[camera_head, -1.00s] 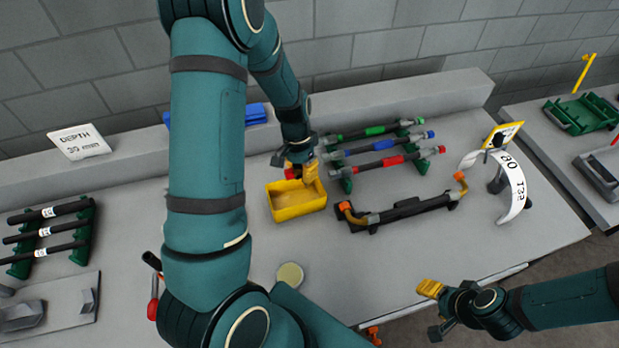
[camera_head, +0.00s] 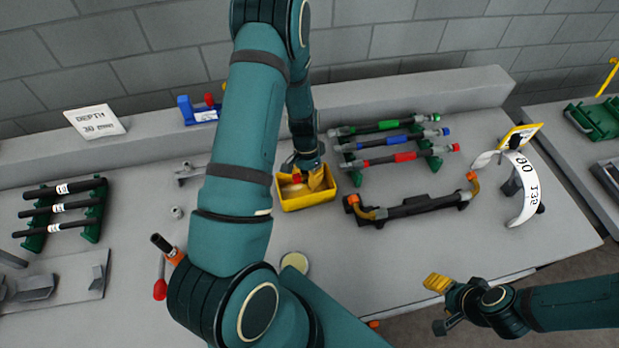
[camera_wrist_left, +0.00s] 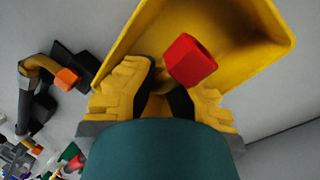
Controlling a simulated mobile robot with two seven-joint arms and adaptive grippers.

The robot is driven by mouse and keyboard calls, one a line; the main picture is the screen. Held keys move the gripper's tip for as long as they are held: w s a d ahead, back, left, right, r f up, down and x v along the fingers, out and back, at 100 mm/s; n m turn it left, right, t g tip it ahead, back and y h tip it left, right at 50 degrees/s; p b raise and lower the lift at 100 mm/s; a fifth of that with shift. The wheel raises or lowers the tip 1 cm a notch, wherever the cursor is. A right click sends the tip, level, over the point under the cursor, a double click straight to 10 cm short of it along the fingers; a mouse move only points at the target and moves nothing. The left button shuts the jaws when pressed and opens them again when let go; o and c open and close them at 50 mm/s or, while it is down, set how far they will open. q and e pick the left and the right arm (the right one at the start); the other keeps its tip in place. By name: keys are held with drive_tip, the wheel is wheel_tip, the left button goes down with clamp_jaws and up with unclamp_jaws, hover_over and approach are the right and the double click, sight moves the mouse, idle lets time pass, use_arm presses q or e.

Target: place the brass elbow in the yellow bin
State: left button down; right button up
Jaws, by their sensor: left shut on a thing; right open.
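My left gripper (camera_head: 308,181) reaches down into the yellow bin (camera_head: 306,204) from its far side. In the left wrist view its yellow fingers (camera_wrist_left: 160,90) are shut on the brass elbow (camera_wrist_left: 155,84), which carries a red hexagonal end (camera_wrist_left: 190,60). The fingers hide most of the elbow. The red end shows inside the outline of the bin (camera_wrist_left: 255,20). I cannot tell whether the elbow touches the bin floor. My right gripper (camera_head: 439,304) is open and empty off the table's front edge.
A black holder (camera_head: 415,207) with orange-ended brass pipe lies right of the bin. A green rack (camera_head: 430,157) of coloured-end bars stands behind it. A white curved gauge (camera_head: 525,190) is at the right. A pale disc (camera_head: 295,262) lies in front of the bin.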

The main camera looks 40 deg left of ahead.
use_arm(q)
drive_tip(key=c, duration=1.1)
unclamp_jaws()
drive_tip(key=shift+c, duration=0.2)
drive_tip(key=shift+r, duration=0.1)
drive_tip(key=v, duration=1.2)
drive_tip(key=s+d+f+n+t, duration=0.1)
drive_tip(key=s+d+f, duration=0.1)
drive_tip(key=d, duration=0.6)
drive_tip(key=s+d+f+n+t+h, duration=0.1)
drive_tip(key=s+d+f, duration=0.2)
drive_tip(key=d, duration=0.6)
drive_tip(key=s+d+f+n+t, duration=0.1)
drive_tip(key=s+d+f, duration=0.2)
drive_tip(key=d, duration=0.6)
wheel_tip(320, 180, down, 2)
drive_tip(key=shift+f+t, duration=0.1)
drive_tip(key=shift+t, duration=0.3)
drive_tip(key=shift+a, duration=0.1)
